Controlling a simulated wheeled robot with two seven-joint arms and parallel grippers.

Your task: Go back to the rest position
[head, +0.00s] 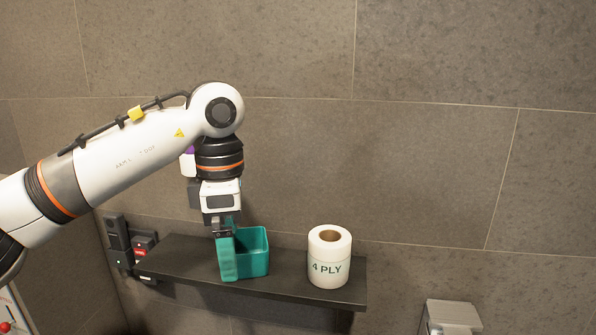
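My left arm comes in from the left and bends down over the dark shelf. My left gripper (223,232) points down at the left edge of a teal open-topped box (254,265). The fingertips overlap the box's left side, so I cannot tell whether they grip its wall or are only beside it. The box stands upright on the shelf (295,287). My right gripper is not in view.
A white toilet roll (329,258) marked "4 PLY" stands upright on the shelf, right of the box, with a gap between. Dark wall fittings (130,246) are at the shelf's left end. A light-coloured holder (450,316) is at lower right. The tiled wall is behind.

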